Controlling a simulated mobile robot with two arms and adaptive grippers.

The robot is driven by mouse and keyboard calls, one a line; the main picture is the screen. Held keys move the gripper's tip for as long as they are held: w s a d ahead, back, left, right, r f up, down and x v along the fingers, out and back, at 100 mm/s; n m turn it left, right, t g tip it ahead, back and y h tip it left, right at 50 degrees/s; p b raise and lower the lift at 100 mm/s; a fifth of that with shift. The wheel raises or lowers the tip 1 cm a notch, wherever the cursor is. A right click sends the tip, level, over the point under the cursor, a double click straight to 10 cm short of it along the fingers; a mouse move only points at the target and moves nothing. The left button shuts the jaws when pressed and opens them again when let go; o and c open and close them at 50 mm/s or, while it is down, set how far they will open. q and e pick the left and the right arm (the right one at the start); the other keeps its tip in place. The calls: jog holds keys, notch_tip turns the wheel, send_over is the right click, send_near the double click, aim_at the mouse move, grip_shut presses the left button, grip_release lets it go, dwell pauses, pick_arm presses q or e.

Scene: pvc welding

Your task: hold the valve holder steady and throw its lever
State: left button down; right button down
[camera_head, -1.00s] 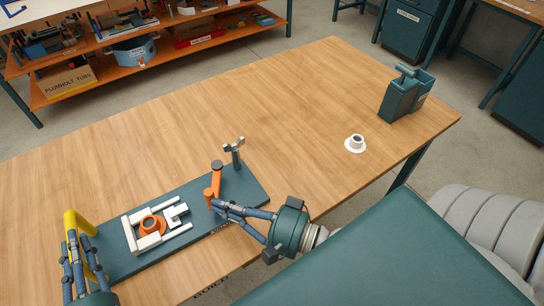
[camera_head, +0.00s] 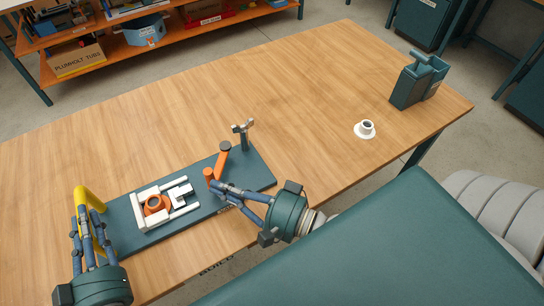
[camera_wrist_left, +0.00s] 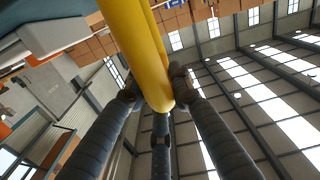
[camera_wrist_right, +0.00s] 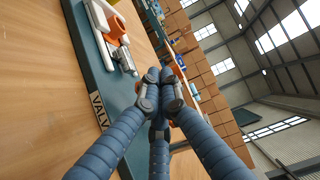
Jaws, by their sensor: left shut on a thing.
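The valve holder is a long dark teal board (camera_head: 120,233) on the table. A yellow handle (camera_head: 91,205) stands at its left end, and my left gripper (camera_head: 84,222) is shut around it. The left wrist view shows the fingers against this yellow bar (camera_wrist_left: 150,60). A white frame (camera_head: 145,190) holds an orange ring (camera_head: 155,204) and a white sliding block (camera_head: 181,192). The orange lever (camera_head: 220,160) has a dark cap at one end and an upright orange peg (camera_head: 209,175) at the other. My right gripper (camera_head: 218,188) has its fingertips together beside the peg; exact contact is unclear.
A forked post (camera_head: 242,132) rises at the board's right end. A white flanged part (camera_head: 365,129) and a teal container (camera_head: 412,82) stand at the table's right. The table (camera_head: 210,90) behind the board is clear. Shelves with boxes (camera_head: 78,58) stand beyond.

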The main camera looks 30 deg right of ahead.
pick_arm(q)
jog(key=shift+r, duration=0.1)
pick_arm(e)
jog(key=v, duration=0.4)
jog(key=shift+s+f, duration=0.1)
jog(key=shift+s, duration=0.1)
jog(key=s+a, duration=0.1)
jog(key=s, duration=0.8)
jog(key=shift+a, duration=0.2)
pick_arm(q)
jog(key=c, duration=1.7)
grip_release()
jog(key=shift+r, duration=0.35)
jog(key=shift+o, duration=1.3)
jog(key=shift+f, duration=0.6)
jog(key=s, duration=1.2)
jog(key=shift+r, duration=0.35)
pick_arm(e)
jog(key=shift+s, duration=0.1)
